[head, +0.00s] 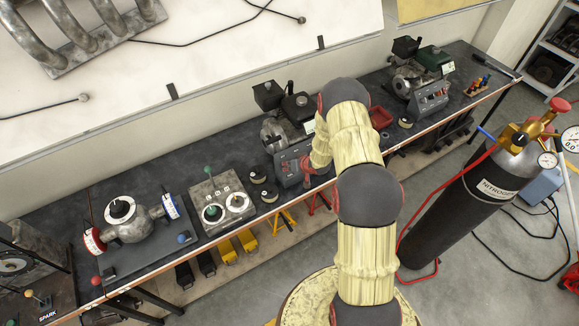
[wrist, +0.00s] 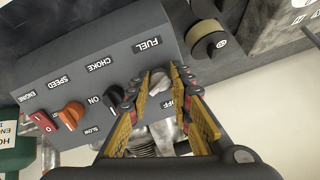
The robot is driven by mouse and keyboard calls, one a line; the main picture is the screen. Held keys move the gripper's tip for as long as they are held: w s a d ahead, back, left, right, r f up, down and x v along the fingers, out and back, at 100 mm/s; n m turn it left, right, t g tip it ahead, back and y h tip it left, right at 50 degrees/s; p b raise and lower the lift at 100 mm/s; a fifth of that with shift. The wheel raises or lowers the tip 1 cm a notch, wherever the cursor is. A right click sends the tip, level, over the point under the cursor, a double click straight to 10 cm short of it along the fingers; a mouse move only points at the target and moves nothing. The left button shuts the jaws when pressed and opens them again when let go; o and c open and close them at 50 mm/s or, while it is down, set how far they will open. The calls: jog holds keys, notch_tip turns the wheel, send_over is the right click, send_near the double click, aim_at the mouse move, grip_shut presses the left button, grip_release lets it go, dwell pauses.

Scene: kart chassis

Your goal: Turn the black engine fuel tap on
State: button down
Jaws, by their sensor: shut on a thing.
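A grey control panel (wrist: 75,75) labelled FUEL, CHOKE, SPEED and ENGINE fills much of the wrist view. In the head view this panel (head: 289,168) stands in front of the black engine (head: 295,107). The fuel tap (wrist: 159,83) shows as a small light grey knob below the FUEL label. My gripper (wrist: 160,73) is shut on this tap, with one yellow finger on each side. An OFF label shows by the tap, partly hidden by the fingers. In the head view my arm hides most of the gripper.
A black choke knob (wrist: 112,98), an orange speed knob (wrist: 74,112) and a red engine switch (wrist: 42,121) sit along the same panel. A second engine with its panel (head: 428,98) stands farther right. A nitrogen cylinder (head: 470,195) stands on the floor at right.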

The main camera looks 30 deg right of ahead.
jog(key=shift+r, duration=0.1)
dwell(0.7)
jog(key=c, duration=1.6)
grip_release()
jog(key=v, duration=1.2)
